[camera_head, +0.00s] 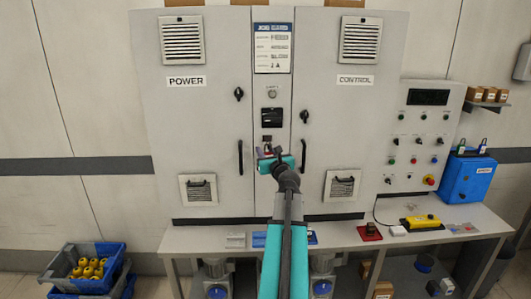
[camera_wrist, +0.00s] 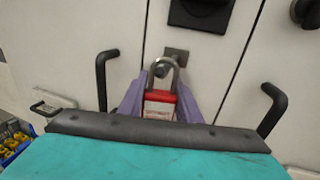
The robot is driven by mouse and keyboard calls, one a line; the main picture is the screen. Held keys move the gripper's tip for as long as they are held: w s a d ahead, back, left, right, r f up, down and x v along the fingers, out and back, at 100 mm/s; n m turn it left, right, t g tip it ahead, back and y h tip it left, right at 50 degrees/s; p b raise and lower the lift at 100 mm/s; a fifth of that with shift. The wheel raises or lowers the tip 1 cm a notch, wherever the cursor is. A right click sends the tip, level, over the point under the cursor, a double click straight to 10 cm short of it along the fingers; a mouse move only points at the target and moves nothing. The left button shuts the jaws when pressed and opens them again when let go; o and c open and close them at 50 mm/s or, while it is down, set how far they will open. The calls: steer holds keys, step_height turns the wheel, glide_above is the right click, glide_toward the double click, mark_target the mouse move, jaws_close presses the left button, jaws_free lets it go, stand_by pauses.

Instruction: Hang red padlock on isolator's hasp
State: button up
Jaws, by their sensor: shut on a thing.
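My gripper (camera_head: 269,152) is in front of the middle strip of the cabinet, just below the black isolator switch (camera_head: 271,118). In the wrist view my gripper (camera_wrist: 161,98) has its purple fingers shut on the red padlock (camera_wrist: 159,104), one on each side of its body. The padlock is upright, with its metal shackle pointing up. The shackle overlaps the small grey metal hasp (camera_wrist: 176,54) below the isolator in the wrist view. I cannot tell whether it passes through the hasp. The isolator's lower part (camera_wrist: 199,14) shows at the top of the wrist view.
Black door handles (camera_wrist: 104,78) and (camera_wrist: 271,110) stand out on both sides of the gripper. A bench (camera_head: 340,236) runs below the cabinet, with a yellow control pendant (camera_head: 421,222) and a blue box (camera_head: 467,180) at right. Blue crates (camera_head: 90,283) stand on the floor at left.

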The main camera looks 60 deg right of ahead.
steer(key=o, duration=1.2)
steer(key=shift+s, duration=0.1)
steer(key=shift+b+v, duration=0.8)
steer(key=shift+v, duration=3.4)
steer(key=b+v, duration=0.2)
steer(key=b, duration=0.2)
steer(key=shift+s+a+f, duration=0.1)
steer(key=shift+s+a, duration=0.15)
steer(key=b, duration=0.3)
steer(key=shift+s+a, duration=0.15)
steer(key=shift+a, duration=0.05)
steer(key=s+b, duration=0.1)
steer(key=b, duration=0.5)
steer(key=shift+a, duration=0.4)
